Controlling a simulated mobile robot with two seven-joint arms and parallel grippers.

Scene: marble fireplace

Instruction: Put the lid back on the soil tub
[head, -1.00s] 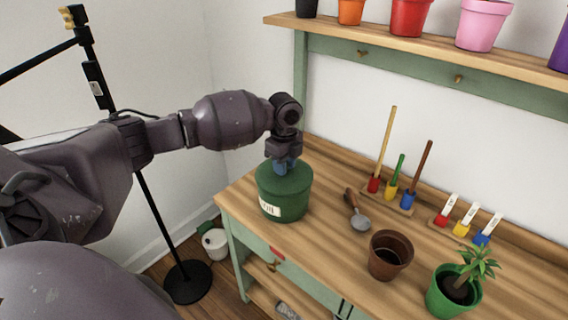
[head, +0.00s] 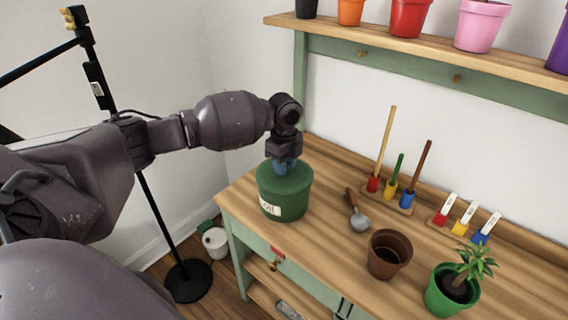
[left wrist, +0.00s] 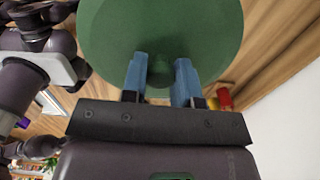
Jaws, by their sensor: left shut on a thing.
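The green soil tub (head: 285,202) stands at the left end of the wooden bench, with a pale label on its front. Its green lid (head: 299,173) sits on top of the tub, and I see no clear gap between them. My left gripper (head: 285,165) points down over the lid, shut on the lid's knob. In the left wrist view the two blue fingers (left wrist: 160,80) stand on either side of the knob, and the round lid (left wrist: 160,25) fills the top middle. The tub's body is hidden there. My right gripper is not in view.
A trowel (head: 357,212), an empty brown pot (head: 388,255) and a green pot with a plant (head: 452,290) stand right of the tub. Tool holders line the bench's back. A shelf (head: 430,40) with colored pots hangs above.

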